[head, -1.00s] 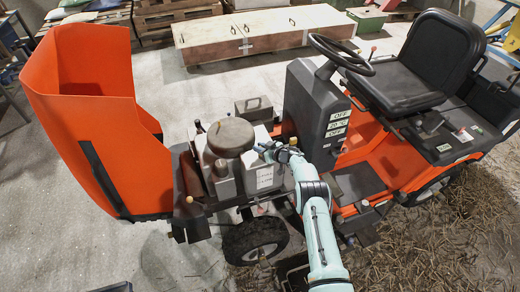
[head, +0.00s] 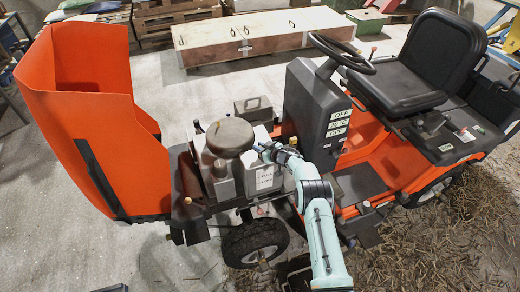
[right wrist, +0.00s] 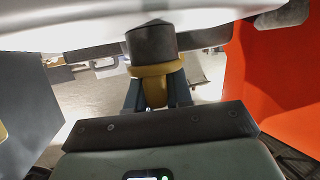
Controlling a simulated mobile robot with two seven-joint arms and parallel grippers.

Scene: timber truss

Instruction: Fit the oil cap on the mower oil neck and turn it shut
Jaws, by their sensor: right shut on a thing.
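The yellow oil cap (right wrist: 155,85) is between the two dark fingers of my right gripper (right wrist: 157,97), which is shut on it. In the right wrist view the cap meets the end of a dark cylinder, the oil neck (right wrist: 151,43), and looks in line with it. I cannot tell how far the cap is seated or turned. In the head view my right gripper (head: 271,150) is at the right side of the mower engine (head: 230,140). The cap and neck are too small or hidden to make out there. My left gripper is not in view.
The orange hood (head: 95,120) stands tipped open at the left. The steering column (head: 312,115) and seat (head: 403,70) are close on the right. A front wheel (head: 254,241) is below the engine. A long wooden crate (head: 260,35) lies behind, with open floor before it.

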